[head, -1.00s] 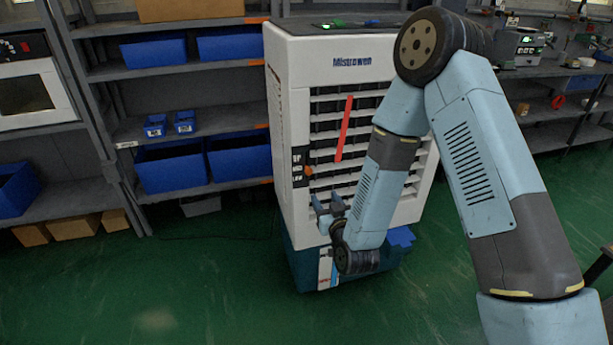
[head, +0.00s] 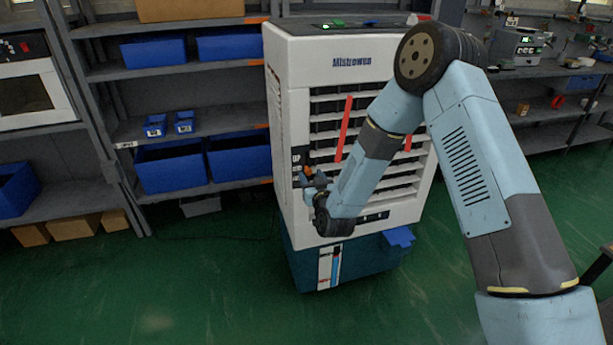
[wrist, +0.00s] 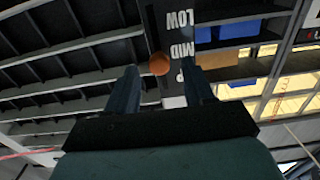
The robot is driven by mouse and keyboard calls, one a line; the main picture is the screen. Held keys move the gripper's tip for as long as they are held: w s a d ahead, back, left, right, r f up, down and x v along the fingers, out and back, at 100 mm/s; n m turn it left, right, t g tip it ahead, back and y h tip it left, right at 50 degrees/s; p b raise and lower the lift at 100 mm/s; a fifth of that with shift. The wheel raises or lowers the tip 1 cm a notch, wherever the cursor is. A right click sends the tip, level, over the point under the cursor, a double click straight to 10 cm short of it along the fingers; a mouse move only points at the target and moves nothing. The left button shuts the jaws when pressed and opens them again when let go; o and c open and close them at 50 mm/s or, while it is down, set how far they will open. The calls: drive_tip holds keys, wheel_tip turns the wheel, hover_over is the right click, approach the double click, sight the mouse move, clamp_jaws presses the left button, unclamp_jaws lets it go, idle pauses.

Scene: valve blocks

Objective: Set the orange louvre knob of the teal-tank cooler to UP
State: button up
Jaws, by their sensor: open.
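The cooler (head: 352,130) is a white cabinet with a louvred front and a teal tank (head: 375,262) below. Its orange louvre knob (head: 308,170) sits at the left edge of the grille, beside a black label strip with UP (head: 297,158) at the top. In the wrist view, which is inverted, the knob (wrist: 159,64) lies between my fingers near their tips, roughly beside MID (wrist: 182,50); the P of UP shows partly behind a finger. My gripper (head: 312,180) is open at the knob. I cannot tell whether either finger touches it.
The louvre slats (head: 400,165) stand close beside my gripper, with red strips hanging on the grille. A shelf with blue bins (head: 170,170) stands to the left. A blue tray-like part (head: 399,237) juts from the tank. The green floor (head: 200,285) in front is clear.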

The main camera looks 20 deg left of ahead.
drive_tip(key=shift+w+a, duration=0.35)
drive_tip(key=shift+w, duration=0.15)
drive_tip(key=shift+c, duration=0.4)
clamp_jaws()
